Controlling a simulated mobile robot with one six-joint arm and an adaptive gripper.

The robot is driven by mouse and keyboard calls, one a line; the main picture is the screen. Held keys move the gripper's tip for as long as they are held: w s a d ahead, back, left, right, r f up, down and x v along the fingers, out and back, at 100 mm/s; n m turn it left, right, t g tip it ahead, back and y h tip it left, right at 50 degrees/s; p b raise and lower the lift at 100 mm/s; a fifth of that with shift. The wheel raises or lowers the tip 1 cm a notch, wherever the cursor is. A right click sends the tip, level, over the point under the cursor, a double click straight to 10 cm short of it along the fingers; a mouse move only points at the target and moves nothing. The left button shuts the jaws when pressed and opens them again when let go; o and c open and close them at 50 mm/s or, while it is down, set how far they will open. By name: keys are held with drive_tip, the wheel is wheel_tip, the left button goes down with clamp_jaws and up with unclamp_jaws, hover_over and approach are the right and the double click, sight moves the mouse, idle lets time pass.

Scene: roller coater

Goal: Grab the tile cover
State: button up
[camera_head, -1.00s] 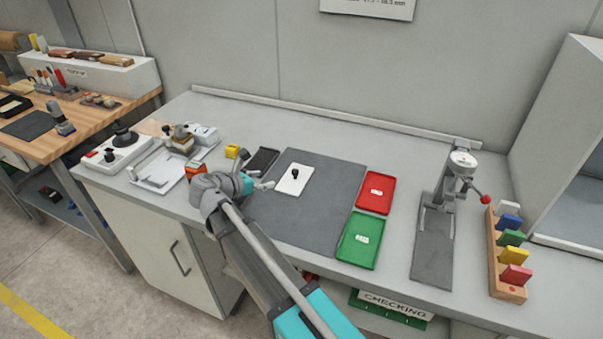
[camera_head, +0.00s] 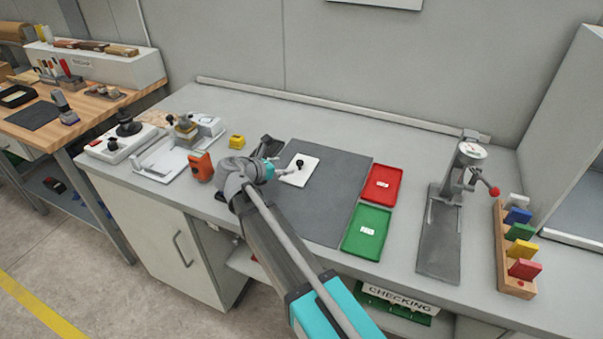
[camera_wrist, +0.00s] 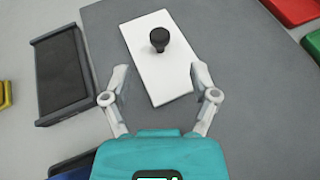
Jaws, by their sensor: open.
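The tile cover appears to be the white rectangular plate (camera_head: 309,168) with a black knob (camera_head: 299,163). It lies flat on the grey mat (camera_head: 335,190), and in the wrist view the plate (camera_wrist: 150,45) and its upright knob (camera_wrist: 159,39) show in full. My gripper (camera_wrist: 160,82) is open and empty. Its fingertips stand on either side of the plate's near part in the wrist picture, with the knob ahead of them. In the head view my gripper (camera_head: 283,171) is at the plate's left side. I cannot tell its height above the plate.
A black tray (camera_wrist: 82,96) lies left of the mat. Red (camera_head: 397,186) and green (camera_head: 382,236) trays stand along the mat's right edge. An orange device (camera_head: 201,167) and a yellow block (camera_head: 236,141) are left of my arm. A gauge stand (camera_head: 437,245) is farther right.

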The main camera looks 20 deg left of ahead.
sight(297, 163)
drive_tip(key=shift+b+x, duration=0.3)
drive_tip(key=shift+x, duration=1.05)
drive_tip(key=b+x, duration=0.2)
drive_tip(key=x, duration=0.2)
drive_tip(key=shift+a+f, duration=0.1)
drive_tip(key=shift+f, duration=0.15)
drive_tip(key=shift+w+d+f, duration=0.15)
drive_tip(key=shift+w+d, duration=0.1)
drive_tip(key=shift+w, duration=0.25)
clamp_jaws()
